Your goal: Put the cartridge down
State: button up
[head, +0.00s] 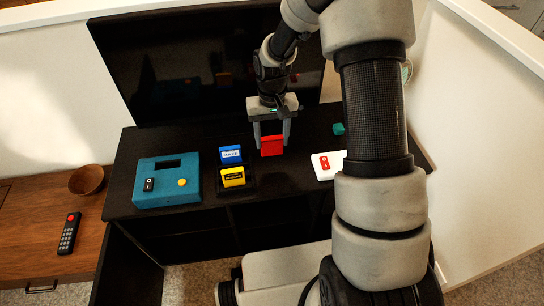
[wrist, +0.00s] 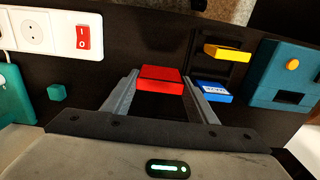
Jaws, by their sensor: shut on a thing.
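My gripper (head: 271,136) is shut on a red cartridge (head: 271,147), its fingers on either side of it. The cartridge also shows between the fingers in the wrist view (wrist: 161,78). It is over the black cabinet top, right of the blue cartridge (head: 231,154) and the yellow cartridge (head: 233,177); whether it touches the top is hard to tell. Those two stand one behind the other in a dark rack (head: 250,183). The teal console (head: 187,195) stands left of them, with a dark slot, a black switch and a yellow button.
A white power strip (head: 340,157) with a red switch lies to the right. A small teal cube (head: 338,129) sits behind it. A dark screen (head: 160,95) stands at the back. A wooden bowl (head: 86,180) and a remote (head: 69,234) are on the lower wooden surface at left.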

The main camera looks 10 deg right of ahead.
aim_at(272, 154)
notch_tip(272, 154, down, 7)
jog(key=shift+r+b, duration=0.1)
jog(key=shift+b, duration=0.55)
jog(key=shift+f, duration=0.2)
jog(key=o, duration=1.1)
jog(key=shift+c, duration=0.2)
